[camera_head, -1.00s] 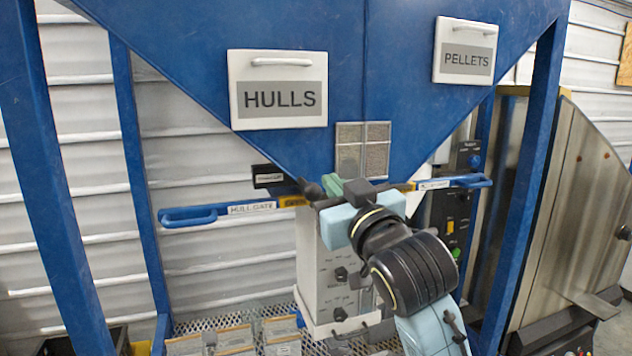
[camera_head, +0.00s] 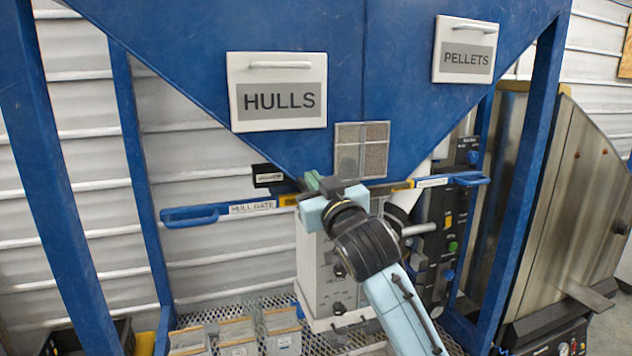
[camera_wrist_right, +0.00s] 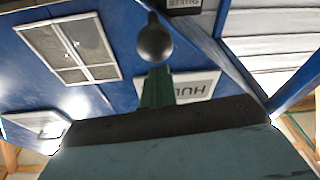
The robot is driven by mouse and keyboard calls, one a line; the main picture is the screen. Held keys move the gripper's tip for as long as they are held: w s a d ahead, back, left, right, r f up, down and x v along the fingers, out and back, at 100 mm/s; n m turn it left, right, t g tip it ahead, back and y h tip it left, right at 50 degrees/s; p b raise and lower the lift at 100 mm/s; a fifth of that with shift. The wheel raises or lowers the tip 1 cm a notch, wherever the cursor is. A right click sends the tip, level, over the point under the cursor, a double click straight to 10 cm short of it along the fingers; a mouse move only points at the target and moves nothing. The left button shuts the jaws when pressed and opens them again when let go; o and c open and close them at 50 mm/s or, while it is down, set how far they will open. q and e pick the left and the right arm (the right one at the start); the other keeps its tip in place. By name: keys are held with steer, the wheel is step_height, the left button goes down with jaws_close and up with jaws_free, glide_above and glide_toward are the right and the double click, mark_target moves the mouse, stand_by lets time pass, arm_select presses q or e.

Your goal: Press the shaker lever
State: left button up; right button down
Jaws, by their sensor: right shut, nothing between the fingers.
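The shaker lever shows in the right wrist view as a dark rod ending in a round black knob (camera_wrist_right: 154,42). A black label reading SHAKER (camera_wrist_right: 183,5) is at the top there, and a small black label box (camera_head: 268,176) shows left of the gripper in the head view. My right gripper (camera_head: 316,182) is at the lower tip of the blue hopper. Its green fingers (camera_wrist_right: 157,86) are shut and empty, pointing at the knob. I cannot tell whether they touch it. In the head view the gripper hides most of the lever. My left gripper is out of view.
The blue hopper (camera_head: 370,90) hangs above. The hull gate handle (camera_head: 190,217) sticks out left, and another blue handle (camera_head: 470,179) right. A grey control box (camera_head: 325,270) stands below the gripper. Small bins (camera_head: 236,335) sit on the mesh shelf. Blue posts (camera_head: 135,170) flank the space.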

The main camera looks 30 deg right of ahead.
steer(key=shift+f, duration=0.3)
step_height(320, 180, down, 6)
steer(key=t+b, duration=0.2)
steer(key=b, duration=0.6)
steer(key=shift+b, duration=0.35)
steer(key=shift+f, duration=0.1)
